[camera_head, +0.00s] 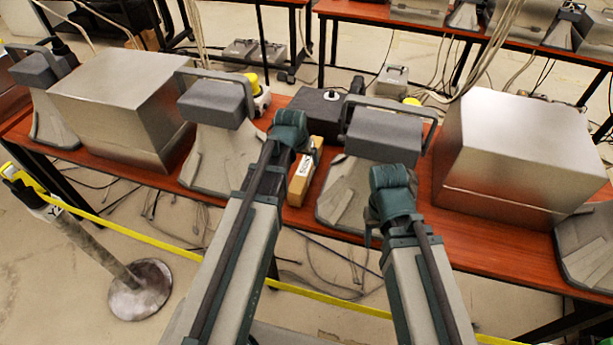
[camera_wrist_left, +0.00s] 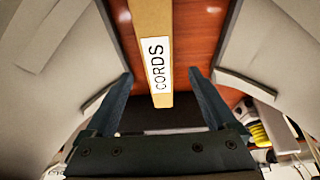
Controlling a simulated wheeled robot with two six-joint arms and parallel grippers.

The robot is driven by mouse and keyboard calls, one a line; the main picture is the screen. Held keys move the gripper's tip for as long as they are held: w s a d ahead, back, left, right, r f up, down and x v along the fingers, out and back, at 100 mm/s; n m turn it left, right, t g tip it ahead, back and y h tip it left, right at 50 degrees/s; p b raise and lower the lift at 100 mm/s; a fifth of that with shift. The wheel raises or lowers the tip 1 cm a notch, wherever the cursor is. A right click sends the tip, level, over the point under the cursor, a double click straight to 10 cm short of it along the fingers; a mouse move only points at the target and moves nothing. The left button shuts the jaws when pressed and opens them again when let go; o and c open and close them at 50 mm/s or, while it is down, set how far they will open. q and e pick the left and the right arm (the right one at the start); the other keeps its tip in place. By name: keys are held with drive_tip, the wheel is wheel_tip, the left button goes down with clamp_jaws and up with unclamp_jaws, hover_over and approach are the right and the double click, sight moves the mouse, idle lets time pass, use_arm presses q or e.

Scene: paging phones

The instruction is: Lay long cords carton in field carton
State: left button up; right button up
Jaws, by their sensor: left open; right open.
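The long cords carton (camera_head: 303,172) is a narrow tan box lying on the red-brown table between two grey phone-like stands. Its white label reads CORDS in the left wrist view (camera_wrist_left: 157,64). My left gripper (camera_head: 291,132) is above the carton's far end. In the left wrist view its fingers (camera_wrist_left: 160,75) are open, one on each side of the carton, with gaps to it. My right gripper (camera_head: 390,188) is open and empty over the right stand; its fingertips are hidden. A dark box (camera_head: 312,104) stands behind the carton; I cannot tell whether it is the field carton.
Grey stands (camera_head: 222,140) and (camera_head: 365,165) flank the carton closely. Large metal boxes (camera_head: 130,105) and (camera_head: 510,150) stand further out. A yellow-topped device (camera_head: 257,92) is at the back. Yellow tape and a post (camera_head: 98,250) are in front of the table.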

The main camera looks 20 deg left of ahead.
sight(306, 163)
use_arm(q)
drive_tip(key=shift+w+b+x, duration=0.15)
drive_tip(key=shift+b+x, duration=1.2)
drive_tip(key=shift+x, duration=0.5)
drive_tip(key=shift+w+b+x, duration=0.2)
drive_tip(key=shift+b+x, duration=1.15)
drive_tip(key=shift+x, duration=0.45)
drive_tip(key=shift+d+r, duration=0.15)
drive_tip(key=shift+r, duration=0.1)
clamp_jaws()
